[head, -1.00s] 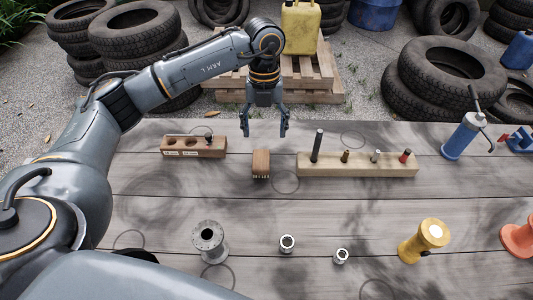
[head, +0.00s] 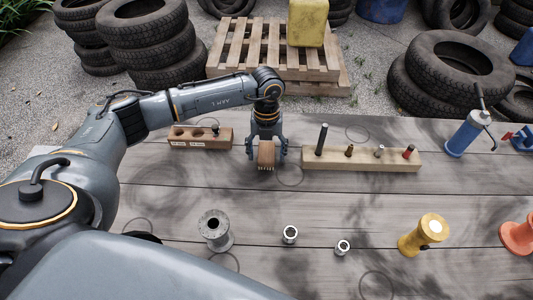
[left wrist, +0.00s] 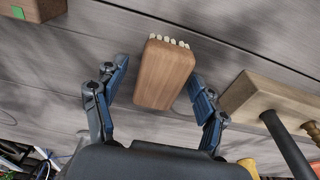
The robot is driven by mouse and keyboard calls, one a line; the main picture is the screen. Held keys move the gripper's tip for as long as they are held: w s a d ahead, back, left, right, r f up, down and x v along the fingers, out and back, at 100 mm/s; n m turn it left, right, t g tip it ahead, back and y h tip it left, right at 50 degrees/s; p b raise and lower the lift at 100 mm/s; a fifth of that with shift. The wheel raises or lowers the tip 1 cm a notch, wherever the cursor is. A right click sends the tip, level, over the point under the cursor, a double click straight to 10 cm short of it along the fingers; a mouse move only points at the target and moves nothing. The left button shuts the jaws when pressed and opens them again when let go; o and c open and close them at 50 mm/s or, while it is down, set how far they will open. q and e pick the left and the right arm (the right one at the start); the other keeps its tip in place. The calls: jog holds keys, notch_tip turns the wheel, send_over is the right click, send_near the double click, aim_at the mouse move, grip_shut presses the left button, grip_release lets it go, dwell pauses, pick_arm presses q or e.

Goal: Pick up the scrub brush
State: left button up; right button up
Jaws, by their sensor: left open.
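The scrub brush (head: 267,155) is a small brown wooden block with pale bristles along one edge. It lies on the grey plank table between two wooden holders. My left gripper (head: 266,154) is open and down at the brush, with one finger on each side of it. In the left wrist view the brush (left wrist: 165,74) is between the open fingers (left wrist: 157,92); the right finger is close to its side and a gap shows on the left. I cannot tell whether a finger touches it. My right gripper is not in view.
A wooden block with holes (head: 201,138) stands left of the brush. A long wooden holder with several pegs (head: 361,160) is close on the right. A grey spool (head: 214,230), small metal sockets (head: 290,234) and a yellow spool (head: 424,236) stand nearer me.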

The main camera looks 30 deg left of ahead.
pick_arm(q)
jog(key=c, duration=1.2)
jog(key=shift+c, duration=0.3)
jog(key=shift+r, duration=0.15)
